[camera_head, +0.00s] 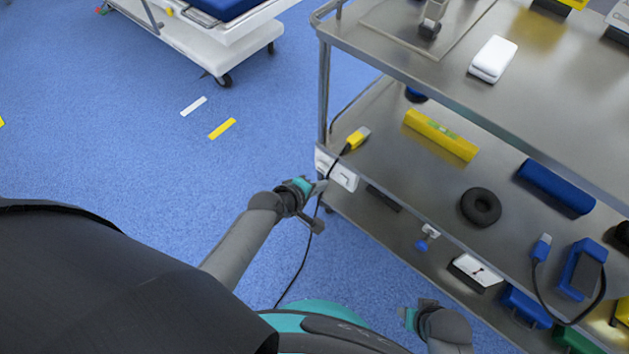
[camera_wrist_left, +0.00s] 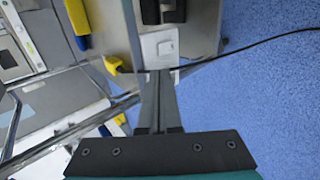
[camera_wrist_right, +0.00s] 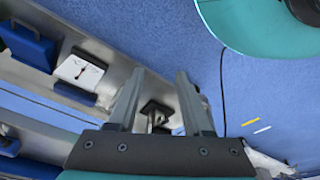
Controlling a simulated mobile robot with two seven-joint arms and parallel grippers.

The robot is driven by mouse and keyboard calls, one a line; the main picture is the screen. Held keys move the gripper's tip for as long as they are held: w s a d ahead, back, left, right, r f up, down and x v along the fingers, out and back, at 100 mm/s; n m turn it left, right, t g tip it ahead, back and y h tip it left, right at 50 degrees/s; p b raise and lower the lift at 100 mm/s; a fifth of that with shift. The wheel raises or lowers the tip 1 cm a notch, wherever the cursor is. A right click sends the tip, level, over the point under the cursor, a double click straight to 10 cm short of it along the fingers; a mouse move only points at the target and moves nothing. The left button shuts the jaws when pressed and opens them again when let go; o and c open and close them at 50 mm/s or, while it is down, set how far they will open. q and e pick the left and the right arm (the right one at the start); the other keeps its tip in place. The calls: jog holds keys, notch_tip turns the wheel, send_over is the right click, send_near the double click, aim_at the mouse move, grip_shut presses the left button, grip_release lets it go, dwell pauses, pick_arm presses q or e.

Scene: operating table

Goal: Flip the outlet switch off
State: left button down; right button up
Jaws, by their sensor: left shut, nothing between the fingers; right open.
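A white outlet (camera_head: 338,172) is fixed to the left end of the metal cart's middle shelf. A yellow plug (camera_head: 357,138) with a black cable is by its upper edge. My left gripper (camera_head: 319,187) is shut and empty, with its tips close to the outlet; I cannot tell if they touch it. In the left wrist view the outlet (camera_wrist_left: 160,47) lies just beyond the shut fingertips (camera_wrist_left: 160,74), with the cable crossing by them. The switch position is too small to tell. My right gripper (camera_wrist_right: 156,78) is open and empty, low in front of the cart.
The metal cart (camera_head: 440,82) has a yellow level (camera_head: 440,135), a black ring (camera_head: 481,207) and a blue case (camera_head: 555,187) on its middle shelf. The cable (camera_head: 300,264) hangs to the floor.

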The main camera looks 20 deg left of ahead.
pick_arm(q)
jog(key=shift+s+a+r+p, duration=0.2)
jog(key=shift+s+r+p, duration=0.3)
jog(key=shift+r, duration=0.25)
jog(key=shift+s+a+r+p, duration=0.15)
jog(key=shift+s+r+p, duration=0.35)
jog(key=shift+r, duration=0.2)
pick_arm(e)
jog(key=shift+s+d+f, duration=0.3)
jog(key=shift+s+f, duration=0.1)
jog(key=shift+f, duration=0.3)
jog(key=shift+s+d+f, duration=0.35)
jog(key=shift+s+f, duration=0.05)
jog(key=shift+f, duration=0.25)
jog(key=shift+s+d+f, duration=0.3)
jog(key=shift+s+f, duration=0.1)
jog(key=shift+f, duration=0.3)
